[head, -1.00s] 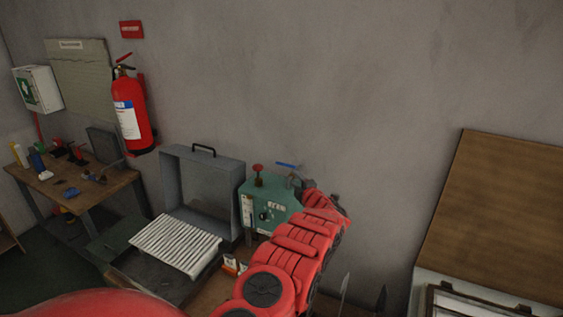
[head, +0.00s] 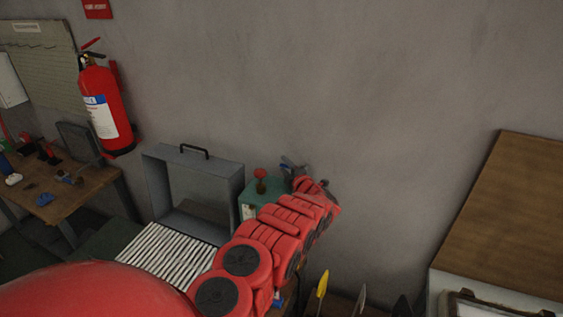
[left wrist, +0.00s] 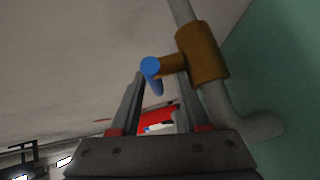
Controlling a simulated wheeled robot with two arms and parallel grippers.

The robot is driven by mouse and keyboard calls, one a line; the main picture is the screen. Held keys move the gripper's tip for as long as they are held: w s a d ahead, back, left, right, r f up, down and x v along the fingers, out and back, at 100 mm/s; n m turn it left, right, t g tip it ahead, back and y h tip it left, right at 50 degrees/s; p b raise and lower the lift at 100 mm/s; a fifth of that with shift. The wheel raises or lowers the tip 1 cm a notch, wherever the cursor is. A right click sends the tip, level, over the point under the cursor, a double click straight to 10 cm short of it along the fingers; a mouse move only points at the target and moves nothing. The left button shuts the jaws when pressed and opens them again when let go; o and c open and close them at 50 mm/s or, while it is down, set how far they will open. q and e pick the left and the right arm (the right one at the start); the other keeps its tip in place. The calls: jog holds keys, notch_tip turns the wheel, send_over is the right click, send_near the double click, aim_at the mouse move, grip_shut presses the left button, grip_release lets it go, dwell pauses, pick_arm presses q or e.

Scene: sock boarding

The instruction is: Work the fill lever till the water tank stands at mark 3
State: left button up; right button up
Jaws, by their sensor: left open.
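The fill lever is a blue handle (left wrist: 151,66) on a brass valve (left wrist: 203,53) with a grey pipe. In the left wrist view its end lies between the tips of my left gripper (left wrist: 160,84), whose jaws are open; I cannot tell whether they touch it. In the head view the lever sits at the back right of the green water tank (head: 262,192), with my left gripper right at it. A pale gauge strip shows on the tank's left front edge, but its level and marks are unreadable. My left arm hides most of the tank's front. My right gripper is out of view.
A red fire extinguisher (head: 103,108) hangs on the wall. A yellow-handled tool (head: 322,284) is near the arm. A brown board (head: 505,215) is at the right.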

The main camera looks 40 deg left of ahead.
pick_arm(q)
jog(key=shift+s+d+r, duration=0.1)
jog(key=shift+d+r, duration=0.05)
jog(key=shift+d, duration=0.1)
jog(key=shift+a, duration=0.1)
grip_shut()
dwell(1.2)
